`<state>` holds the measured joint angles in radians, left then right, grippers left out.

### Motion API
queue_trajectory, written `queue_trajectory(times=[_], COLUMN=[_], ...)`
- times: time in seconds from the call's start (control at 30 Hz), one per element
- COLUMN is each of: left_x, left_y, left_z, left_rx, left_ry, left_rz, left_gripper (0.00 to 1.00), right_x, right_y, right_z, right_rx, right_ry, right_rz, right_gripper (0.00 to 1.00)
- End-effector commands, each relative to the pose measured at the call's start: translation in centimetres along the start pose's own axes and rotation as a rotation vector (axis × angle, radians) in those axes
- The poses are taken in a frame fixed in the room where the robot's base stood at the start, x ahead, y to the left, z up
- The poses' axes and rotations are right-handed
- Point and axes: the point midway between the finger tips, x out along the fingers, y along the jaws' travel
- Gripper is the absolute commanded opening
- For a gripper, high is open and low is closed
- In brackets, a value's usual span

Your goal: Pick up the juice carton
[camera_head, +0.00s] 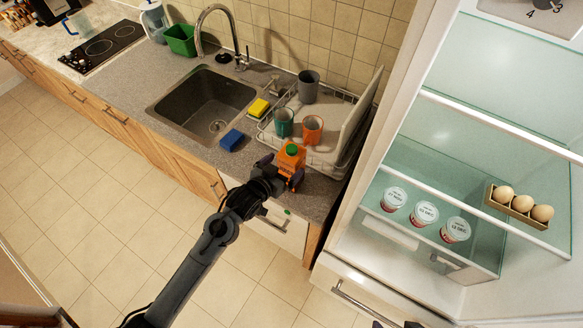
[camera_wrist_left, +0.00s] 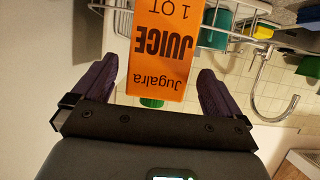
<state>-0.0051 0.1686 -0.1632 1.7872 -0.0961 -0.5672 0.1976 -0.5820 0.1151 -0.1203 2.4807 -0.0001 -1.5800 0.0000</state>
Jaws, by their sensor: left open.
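The orange juice carton (camera_head: 291,158) with a green cap stands upright on the grey counter, in front of the dish rack. In the left wrist view the juice carton (camera_wrist_left: 164,50) shows its label upside down. My left gripper (camera_head: 285,174) is at the near side of the carton, and its fingers reach toward either side of it. In the left wrist view my left gripper (camera_wrist_left: 160,85) is open, with the carton between its fingers and a gap at each side.
A dish rack (camera_head: 335,160) with a teal mug (camera_head: 283,122), an orange mug (camera_head: 312,129) and a grey cup (camera_head: 308,86) stands behind the carton. The open fridge (camera_head: 420,180) is right.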

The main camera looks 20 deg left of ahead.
Motion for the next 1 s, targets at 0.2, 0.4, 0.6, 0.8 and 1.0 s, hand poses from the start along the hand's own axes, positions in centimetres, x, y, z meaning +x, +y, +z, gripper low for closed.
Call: queue_trajectory(times=[0.2,0.4,0.6,0.8,1.0], left_x=[1.8,4.2,5.2,5.2,5.2], left_y=[0.1,0.1,0.1,0.1,0.1], left_z=[-0.3,-0.2,-0.1,-0.1,-0.1], left_rx=[0.000,-0.001,0.000,0.000,0.000], left_ry=[0.001,0.000,0.001,0.001,0.001], left_rz=[0.001,-0.001,-0.001,0.000,0.000], left_gripper=[1.00,1.00,1.00,1.00,0.72], right_x=[-0.4,-0.6,-0.6,-0.6,-0.6], right_y=[0.2,0.3,0.3,0.2,0.1], right_z=[-0.1,-0.2,-0.2,-0.2,-0.3], right_rx=[-0.008,-0.009,-0.008,-0.004,0.000], right_ry=[0.000,0.000,0.001,0.001,0.002], right_rz=[0.007,0.008,0.007,0.004,0.001], right_gripper=[1.00,1.00,1.00,1.00,1.00])
